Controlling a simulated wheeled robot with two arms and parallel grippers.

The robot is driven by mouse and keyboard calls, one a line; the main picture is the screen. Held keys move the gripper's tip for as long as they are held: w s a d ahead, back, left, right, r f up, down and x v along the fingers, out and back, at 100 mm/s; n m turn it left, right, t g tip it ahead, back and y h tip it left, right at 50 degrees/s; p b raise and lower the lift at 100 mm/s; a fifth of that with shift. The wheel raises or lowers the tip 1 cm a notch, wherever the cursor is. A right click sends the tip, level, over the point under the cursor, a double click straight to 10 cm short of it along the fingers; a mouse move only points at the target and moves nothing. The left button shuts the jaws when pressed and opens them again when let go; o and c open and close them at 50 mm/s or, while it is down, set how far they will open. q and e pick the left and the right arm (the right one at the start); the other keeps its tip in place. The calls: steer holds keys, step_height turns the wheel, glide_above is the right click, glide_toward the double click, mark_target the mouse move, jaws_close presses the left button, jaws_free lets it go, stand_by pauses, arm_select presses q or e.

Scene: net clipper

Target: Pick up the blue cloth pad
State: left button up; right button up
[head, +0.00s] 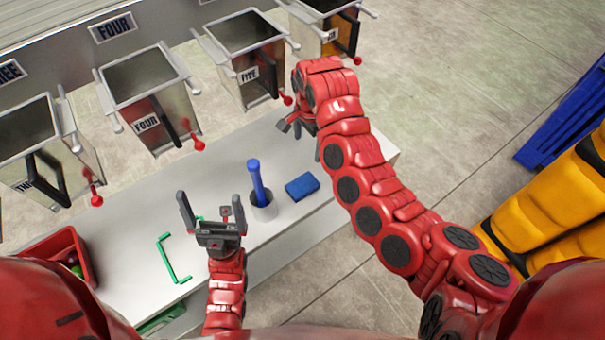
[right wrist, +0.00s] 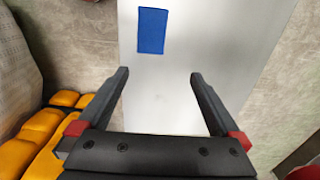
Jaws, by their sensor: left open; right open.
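The blue cloth pad (head: 301,187) lies flat on the white table, to the right of a grey cup. In the right wrist view the pad (right wrist: 152,31) is beyond the fingertips, a little left of the middle between them. My right gripper (head: 284,125) is open and empty, above the table and further back than the pad; its fingers (right wrist: 158,75) show spread apart in the right wrist view. My left gripper (head: 208,207) is open and empty, with its fingers pointing up, left of the cup.
The grey cup (head: 264,208) holds an upright blue handle (head: 256,180). A green bent rod (head: 167,258) lies on the white table (head: 120,278). A red bin (head: 62,260) stands at the left. Metal boxes with red-knobbed levers (head: 148,85) line the back.

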steer(key=b, duration=0.4)
glide_above(311, 179)
steer(key=f, duration=0.9)
steer(key=shift+s+a, duration=0.2)
steer(key=shift+a, duration=0.1)
steer(key=shift+d+f+p, duration=0.1)
steer(key=shift+f+p, duration=0.55)
steer(key=shift+f, duration=0.5)
steer(key=shift+f+p, duration=0.3)
steer(key=shift+p, duration=0.1)
steer(key=f+p, duration=0.1)
steer(key=f, duration=0.1)
steer(key=shift+d+f+p, duration=0.2)
steer(key=shift+f+p, duration=0.2)
steer(key=shift+w+f, duration=0.15)
steer(key=shift+f, duration=0.85)
